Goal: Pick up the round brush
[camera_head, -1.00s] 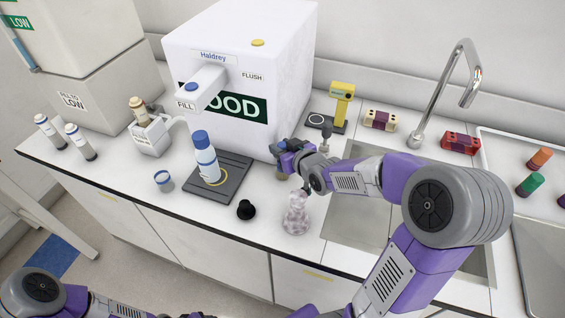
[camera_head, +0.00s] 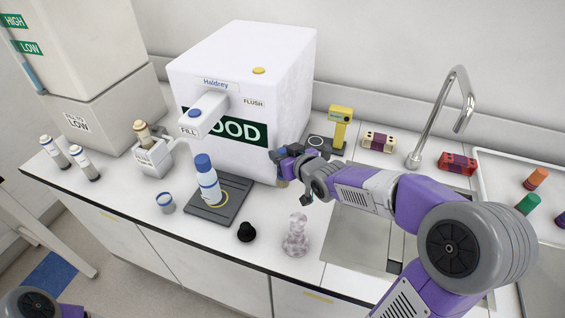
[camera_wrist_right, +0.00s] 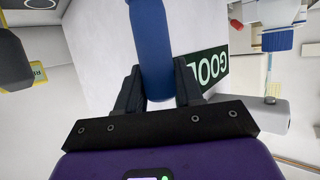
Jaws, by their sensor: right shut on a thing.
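My right gripper (camera_head: 290,153) is by the front right edge of the white dispenser box. In the right wrist view the gripper (camera_wrist_right: 160,90) is shut on a blue cylinder (camera_wrist_right: 153,40), which I take to be the handle of the round brush. My left gripper is out of view.
The white dispenser (camera_head: 240,80) stands behind, with a blue-capped bottle (camera_head: 208,185) on its dark tray. A black stopper (camera_head: 246,232) and a clear flask (camera_head: 296,240) stand in front. A yellow device (camera_head: 339,125), striped racks, sink and tap (camera_head: 460,95) are to the right.

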